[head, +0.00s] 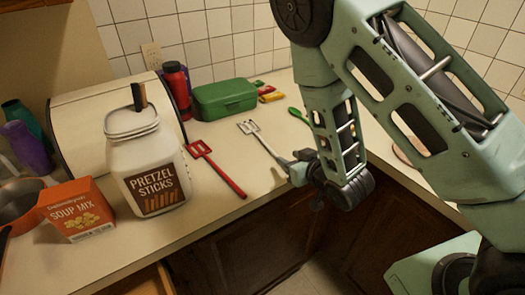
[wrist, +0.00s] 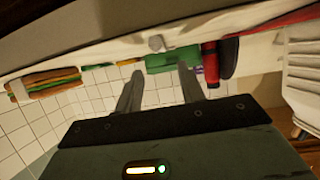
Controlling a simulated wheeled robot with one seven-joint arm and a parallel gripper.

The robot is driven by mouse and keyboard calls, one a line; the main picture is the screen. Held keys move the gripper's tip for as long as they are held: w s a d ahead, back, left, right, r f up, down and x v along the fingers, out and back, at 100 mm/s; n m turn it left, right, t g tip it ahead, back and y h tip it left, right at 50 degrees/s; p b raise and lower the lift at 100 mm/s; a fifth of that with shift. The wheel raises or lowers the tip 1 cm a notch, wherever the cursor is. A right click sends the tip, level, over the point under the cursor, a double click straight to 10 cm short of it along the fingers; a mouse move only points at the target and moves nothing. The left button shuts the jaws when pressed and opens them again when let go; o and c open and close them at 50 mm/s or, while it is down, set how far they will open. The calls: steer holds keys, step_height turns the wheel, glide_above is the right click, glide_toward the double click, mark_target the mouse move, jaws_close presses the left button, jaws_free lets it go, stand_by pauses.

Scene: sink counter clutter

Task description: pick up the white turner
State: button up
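The white turner (head: 265,140) lies on the counter, its slotted head toward the back. Its handle runs forward and right toward my gripper (head: 287,164), which is low at the counter's front edge. In the wrist view my gripper (wrist: 159,70) has its two fingers clearly apart, with nothing seen held between them. A small pale knob (wrist: 156,43) shows beyond the fingertips; I cannot tell if it is part of the turner. In the head view the handle's near end meets the gripper's outline; contact cannot be told.
A red turner (head: 216,168) lies left of the white one. A pretzel jar (head: 143,165) and soup mix box (head: 77,209) stand further left. Behind are a green box (head: 224,99), a red bottle (head: 177,90) and a green utensil (head: 298,115). Counter between the turners is bare.

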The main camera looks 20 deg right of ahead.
mark_target(272, 149)
steer(key=shift+p+x, duration=0.7)
steer(key=shift+x, duration=0.3)
steer(key=x, duration=0.1)
steer(key=p+x, duration=0.1)
steer(key=x, duration=0.1)
steer(key=p+x, duration=0.1)
steer(key=x, duration=0.1)
steer(key=shift+w+a+r, duration=0.15)
steer(key=shift+a+r, duration=0.05)
steer(key=shift+a, duration=0.05)
steer(key=shift+w+f, duration=0.2)
steer(key=shift+w, duration=0.05)
jaws_close()
